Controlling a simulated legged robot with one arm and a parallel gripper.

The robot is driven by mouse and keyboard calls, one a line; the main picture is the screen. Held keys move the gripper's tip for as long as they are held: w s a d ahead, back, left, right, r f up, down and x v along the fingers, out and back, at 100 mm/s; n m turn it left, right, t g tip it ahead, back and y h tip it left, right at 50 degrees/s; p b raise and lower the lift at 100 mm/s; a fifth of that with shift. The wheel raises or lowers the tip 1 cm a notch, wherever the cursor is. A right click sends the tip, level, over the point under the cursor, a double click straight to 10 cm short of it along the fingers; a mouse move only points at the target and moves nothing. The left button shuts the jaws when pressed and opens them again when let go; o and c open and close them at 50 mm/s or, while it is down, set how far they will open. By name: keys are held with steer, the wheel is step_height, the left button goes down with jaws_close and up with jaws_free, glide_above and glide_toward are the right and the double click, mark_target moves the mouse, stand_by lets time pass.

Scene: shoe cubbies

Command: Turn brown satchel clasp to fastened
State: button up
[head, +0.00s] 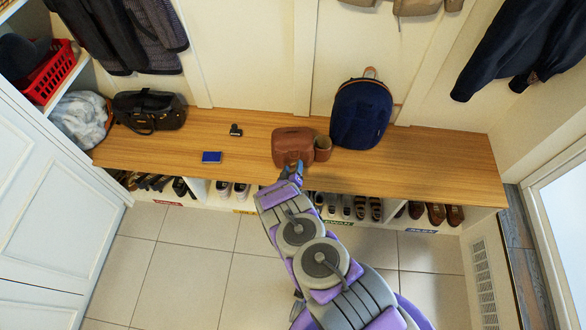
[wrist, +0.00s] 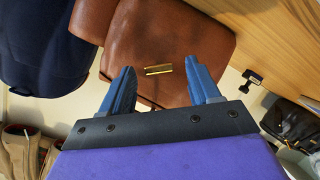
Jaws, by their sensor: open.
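The brown satchel (head: 291,143) stands on the wooden bench, its front turned toward me. It fills the upper middle of the wrist view (wrist: 190,35). A small brass clasp (wrist: 158,70) sits on its front, a bar lying nearly crosswise in the wrist view. In the head view the clasp is too small or hidden to make out. My gripper (head: 291,170) is at the satchel's front, near the bench edge. In the wrist view its blue fingers (wrist: 163,88) are spread apart, one to each side below the clasp, with nothing between them. I cannot tell whether they touch the satchel.
Shoes fill cubbies below. The bench's right end is clear.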

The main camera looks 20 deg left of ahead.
steer(key=shift+w+f, duration=0.2)
steer(key=shift+w, duration=0.25)
steer(key=shift+c, duration=0.3)
steer(key=c, duration=1)
steer(key=shift+d+r+m+g+y+p, duration=0.15)
steer(key=shift+m+g+y+p, duration=0.3)
steer(key=shift+m+p, duration=0.5)
steer(key=shift+w+m+g+y+p, duration=0.1)
steer(key=shift+m+g+y+p, duration=0.4)
steer(key=shift+m+y, duration=0.7)
steer(key=shift+d+m+h, duration=0.1)
steer(key=shift+m+h, duration=0.15)
steer(key=shift+m, duration=0.1)
